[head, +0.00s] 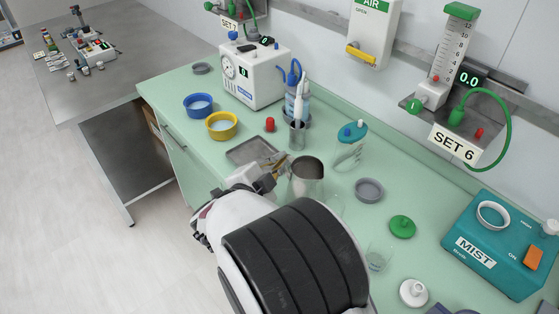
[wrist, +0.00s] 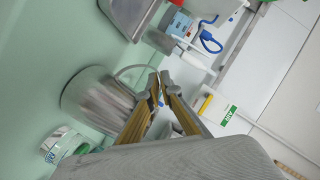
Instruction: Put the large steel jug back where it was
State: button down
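The large steel jug (head: 307,172) stands upright over the green counter, with its open mouth facing up in the head view. Its lower part is partly hidden by my arm, so I cannot tell whether its base touches the counter. In the wrist view the jug (wrist: 97,103) lies left of my fingers, with a thin curved handle reaching to the fingertips. My gripper (head: 273,164) is at the jug's left side. In the wrist view its fingertips (wrist: 158,76) nearly meet and appear closed on that handle.
A steel tray (head: 236,155) lies left of the jug. A small steel cup (head: 297,138) with tools stands behind it, and a teal-lidded clear container (head: 350,150) behind right. A grey dish (head: 369,190), green lid (head: 402,227) and clear beaker (head: 378,258) are to the right.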

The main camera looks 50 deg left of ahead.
jog(key=shift+f, duration=0.1)
dwell(0.3)
jog(key=c, duration=2.3)
grip_release()
jog(key=shift+f, duration=0.1)
jog(key=v, duration=1.2)
jog(key=shift+w, duration=0.1)
